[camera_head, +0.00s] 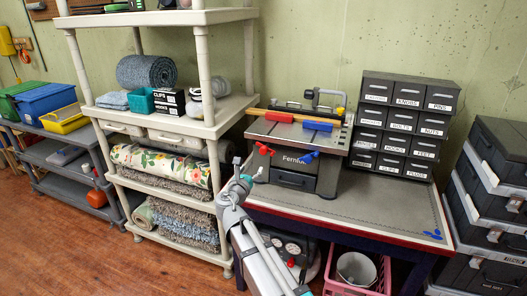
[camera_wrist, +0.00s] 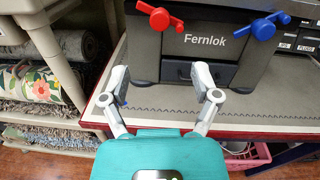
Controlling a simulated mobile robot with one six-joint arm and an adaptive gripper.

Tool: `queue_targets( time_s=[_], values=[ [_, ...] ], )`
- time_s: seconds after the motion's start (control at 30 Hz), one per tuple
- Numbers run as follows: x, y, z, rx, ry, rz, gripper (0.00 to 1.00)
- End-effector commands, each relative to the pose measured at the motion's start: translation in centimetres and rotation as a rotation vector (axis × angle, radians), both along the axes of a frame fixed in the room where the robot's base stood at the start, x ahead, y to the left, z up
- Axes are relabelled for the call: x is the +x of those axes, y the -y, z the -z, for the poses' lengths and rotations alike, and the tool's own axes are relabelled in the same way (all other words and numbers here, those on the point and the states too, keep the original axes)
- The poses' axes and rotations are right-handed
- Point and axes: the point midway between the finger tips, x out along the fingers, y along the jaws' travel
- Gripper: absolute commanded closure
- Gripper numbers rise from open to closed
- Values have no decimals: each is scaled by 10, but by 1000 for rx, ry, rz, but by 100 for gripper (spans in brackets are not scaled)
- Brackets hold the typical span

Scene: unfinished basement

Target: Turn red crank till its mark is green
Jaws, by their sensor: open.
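The red crank (camera_head: 266,149) is on the left of the front of a grey machine labelled Fernlok (camera_head: 300,165). In the wrist view the red crank (camera_wrist: 160,19) is at the top, its arm slanting from upper left to lower right. I cannot make out a mark or its colour. A blue crank (camera_wrist: 264,28) is to its right, also in the head view (camera_head: 308,158). My gripper (camera_head: 247,170) is open and empty, in front of the machine's left side. In the wrist view my gripper (camera_wrist: 160,88) has its fingers wide apart, below and apart from the red crank.
The machine stands on a workbench (camera_head: 400,212) with a grey top and red edge. A labelled drawer cabinet (camera_head: 405,125) is on the right of the bench. A beige shelf unit (camera_head: 213,130) with rolled rugs stands close on the left. A pink crate (camera_head: 345,287) is underneath.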

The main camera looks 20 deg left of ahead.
Motion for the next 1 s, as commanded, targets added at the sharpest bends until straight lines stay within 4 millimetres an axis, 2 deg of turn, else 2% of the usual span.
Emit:
queue_targets(
  time_s=[0.27,0.47,1.0],
  values=[
    [5,0,0,2,0,0,21],
    [22,0,0,2,0,2,21],
    [101,2,0,2,0,1,21]
  ],
)
